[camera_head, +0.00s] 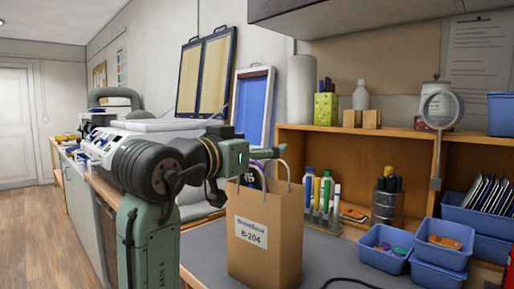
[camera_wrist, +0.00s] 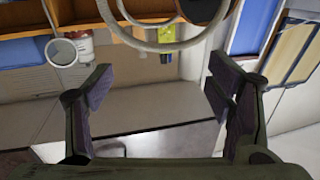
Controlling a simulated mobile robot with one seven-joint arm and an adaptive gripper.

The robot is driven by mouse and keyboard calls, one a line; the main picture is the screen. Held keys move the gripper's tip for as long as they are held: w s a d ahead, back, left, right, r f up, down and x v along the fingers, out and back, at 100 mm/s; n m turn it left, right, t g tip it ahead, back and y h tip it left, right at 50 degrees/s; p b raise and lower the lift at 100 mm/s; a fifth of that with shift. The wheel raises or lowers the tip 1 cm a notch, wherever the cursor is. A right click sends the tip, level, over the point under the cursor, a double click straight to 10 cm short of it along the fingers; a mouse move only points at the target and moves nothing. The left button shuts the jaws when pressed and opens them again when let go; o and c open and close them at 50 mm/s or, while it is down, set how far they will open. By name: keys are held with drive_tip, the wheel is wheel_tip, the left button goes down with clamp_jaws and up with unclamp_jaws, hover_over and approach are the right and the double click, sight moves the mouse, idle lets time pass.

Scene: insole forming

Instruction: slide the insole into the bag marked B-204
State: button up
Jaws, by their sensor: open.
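The brown paper bag marked B-204 (camera_head: 265,240) stands upright on the grey worktop, with its pale cord handles raised. My gripper (camera_head: 273,153) is above the bag's top, near the handles. In the wrist view my gripper (camera_wrist: 158,88) has its two dark fingers wide apart with nothing between them. Pale curved loops, probably the bag's handles, cross the top of that view. I cannot make out an insole in either view. The bag's inside is hidden.
Blue bins (camera_head: 440,245) stand right of the bag, with a dark cable in front. Marker bottles (camera_head: 322,190) and a metal pen cup (camera_head: 387,208) stand behind it. A magnifier (camera_head: 440,110) stands at the right. The worktop (camera_head: 310,260) just right of the bag is clear.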

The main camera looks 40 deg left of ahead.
drive_tip(key=shift+s, duration=0.15)
drive_tip(key=s+d, duration=0.1)
drive_tip(key=s, duration=1)
drive_tip(key=shift+s+d, duration=0.3)
drive_tip(key=shift+s, duration=0.05)
idle(0.4)
